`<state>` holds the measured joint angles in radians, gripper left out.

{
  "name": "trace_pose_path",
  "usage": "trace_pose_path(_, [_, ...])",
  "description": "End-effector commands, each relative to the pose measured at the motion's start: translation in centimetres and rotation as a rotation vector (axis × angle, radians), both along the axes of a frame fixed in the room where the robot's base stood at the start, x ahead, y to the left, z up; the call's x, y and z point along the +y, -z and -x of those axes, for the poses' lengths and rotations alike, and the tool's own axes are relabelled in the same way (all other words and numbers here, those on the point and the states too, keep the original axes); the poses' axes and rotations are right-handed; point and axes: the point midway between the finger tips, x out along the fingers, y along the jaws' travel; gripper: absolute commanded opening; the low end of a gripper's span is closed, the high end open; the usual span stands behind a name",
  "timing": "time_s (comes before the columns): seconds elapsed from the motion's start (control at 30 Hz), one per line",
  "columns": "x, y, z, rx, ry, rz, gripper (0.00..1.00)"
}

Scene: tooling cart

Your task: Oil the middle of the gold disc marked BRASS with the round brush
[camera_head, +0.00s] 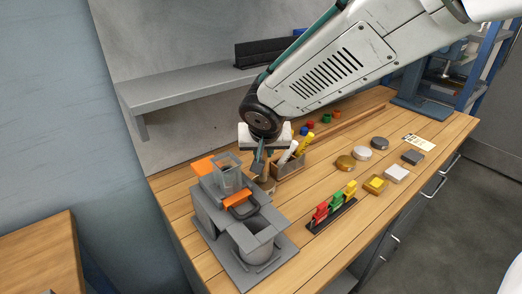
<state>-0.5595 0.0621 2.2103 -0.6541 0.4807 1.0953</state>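A round gold-brown disc (345,163) lies on the wooden bench right of centre, at the near end of a row of round discs. No marking on it is readable at this size. My gripper (260,160) points down at the left side of the bench, beside a wooden box (289,168) holding white and yellow handled items (304,143). A thin tan upright piece (266,172) shows just below my gripper; I cannot tell if it is held. My fingers are small and partly hidden, so their opening is unclear. I cannot make out the round brush.
A grey machine (238,222) with a clear hopper and orange parts stands in front of my gripper. A black rack (331,216) holds red, green and yellow pieces. A grey shelf (190,88) is behind.

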Motion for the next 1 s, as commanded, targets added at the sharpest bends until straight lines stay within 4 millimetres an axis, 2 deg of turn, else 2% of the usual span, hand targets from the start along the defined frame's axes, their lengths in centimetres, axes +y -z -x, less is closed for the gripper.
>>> trace_pose_path(1.0, [-0.01, 0.83, -0.02, -0.001, 0.000, 0.000, 0.00])
